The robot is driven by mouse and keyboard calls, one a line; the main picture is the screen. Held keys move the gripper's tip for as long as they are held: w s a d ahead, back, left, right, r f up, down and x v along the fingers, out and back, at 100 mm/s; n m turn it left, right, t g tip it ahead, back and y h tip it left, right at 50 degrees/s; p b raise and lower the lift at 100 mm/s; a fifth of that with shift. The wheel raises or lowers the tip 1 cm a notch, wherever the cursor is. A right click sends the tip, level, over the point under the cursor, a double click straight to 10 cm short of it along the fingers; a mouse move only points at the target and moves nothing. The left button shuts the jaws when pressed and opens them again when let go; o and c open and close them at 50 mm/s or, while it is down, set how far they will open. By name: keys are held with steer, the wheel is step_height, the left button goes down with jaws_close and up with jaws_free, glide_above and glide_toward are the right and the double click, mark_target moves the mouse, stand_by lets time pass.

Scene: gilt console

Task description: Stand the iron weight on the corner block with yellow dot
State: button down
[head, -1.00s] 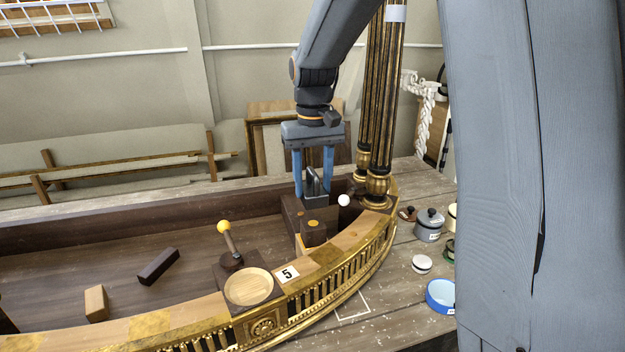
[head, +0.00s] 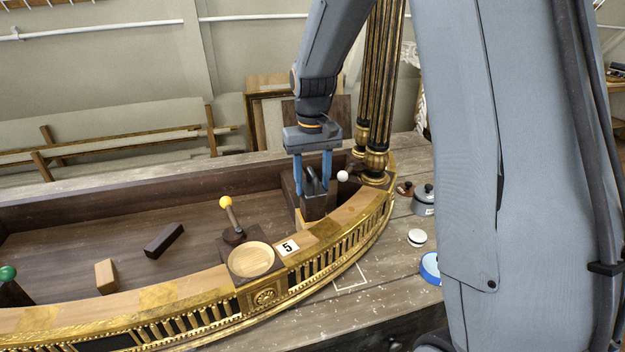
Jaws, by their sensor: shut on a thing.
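The iron weight (head: 319,207) is a dark grey block with a loop handle on top, upright at the right end of the console. My gripper (head: 312,184) is shut on its handle from above, with one blue finger on each side. The weight covers the place where a dark block with a yellow-orange dot showed before, so the dot is hidden now. I cannot tell whether the weight touches that block or hangs just above it. Part of a dark corner block (head: 289,186) shows behind and to the left of the weight.
A white-ball lever (head: 343,176) and the gilt column (head: 377,150) stand close right of the weight. A yellow-ball lever (head: 227,203), a round wooden disc (head: 251,260) and a "5" label (head: 287,248) lie left. Loose blocks (head: 164,240) lie on the console floor.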

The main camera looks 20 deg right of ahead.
mark_target(313, 172)
steer(key=c, duration=1)
jaws_free()
steer(key=shift+f, duration=0.1)
step_height(313, 172, up, 12)
steer(key=b, duration=0.4)
